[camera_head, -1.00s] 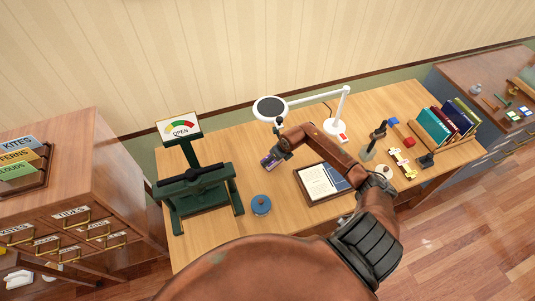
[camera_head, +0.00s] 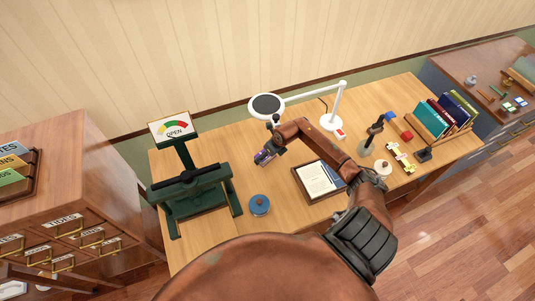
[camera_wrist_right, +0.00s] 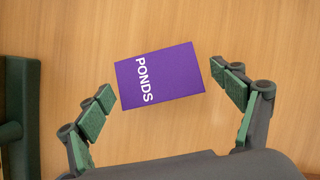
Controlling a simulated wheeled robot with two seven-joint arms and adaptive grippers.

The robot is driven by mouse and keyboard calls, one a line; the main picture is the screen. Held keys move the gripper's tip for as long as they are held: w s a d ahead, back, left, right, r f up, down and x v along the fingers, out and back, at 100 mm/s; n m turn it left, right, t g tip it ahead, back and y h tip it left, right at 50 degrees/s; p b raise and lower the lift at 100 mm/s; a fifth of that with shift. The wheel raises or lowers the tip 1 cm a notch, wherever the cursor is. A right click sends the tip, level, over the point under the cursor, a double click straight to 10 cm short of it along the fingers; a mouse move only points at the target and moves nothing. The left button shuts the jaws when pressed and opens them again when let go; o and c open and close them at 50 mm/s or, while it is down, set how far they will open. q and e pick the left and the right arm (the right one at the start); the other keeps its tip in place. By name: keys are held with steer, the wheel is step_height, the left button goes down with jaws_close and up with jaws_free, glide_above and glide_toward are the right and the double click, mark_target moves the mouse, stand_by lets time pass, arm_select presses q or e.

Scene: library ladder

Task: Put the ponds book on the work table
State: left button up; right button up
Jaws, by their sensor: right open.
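The purple ponds book (camera_wrist_right: 160,76) lies on the wooden work table (camera_wrist_right: 60,130), its white PONDS label showing in the right wrist view. My right gripper (camera_wrist_right: 170,92) is open, one finger on each side of the book, with gaps to both its ends. In the head view my right arm reaches over the table (camera_head: 225,152), and the right gripper (camera_head: 268,156) is over its middle, with a bit of the purple book (camera_head: 262,158) showing. My left gripper is not in view.
A green press (camera_head: 190,195) with an OPEN dial stands left. A blue round tin (camera_head: 259,205), a framed paper (camera_head: 318,180), a white lamp (camera_head: 330,121) and a rack of books (camera_head: 447,116) are on the table. A drawer cabinet (camera_head: 90,195) stands at the left.

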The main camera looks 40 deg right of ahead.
steer(key=shift+r, duration=0.1)
steer(key=shift+s+d+r, duration=0.1)
steer(key=shift+s+r, duration=0.1)
steer(key=shift+r, duration=0.25)
steer(key=s, duration=0.8)
steer(key=s+d+b, duration=0.1)
steer(key=s, duration=0.3)
steer(key=shift+r, duration=0.2)
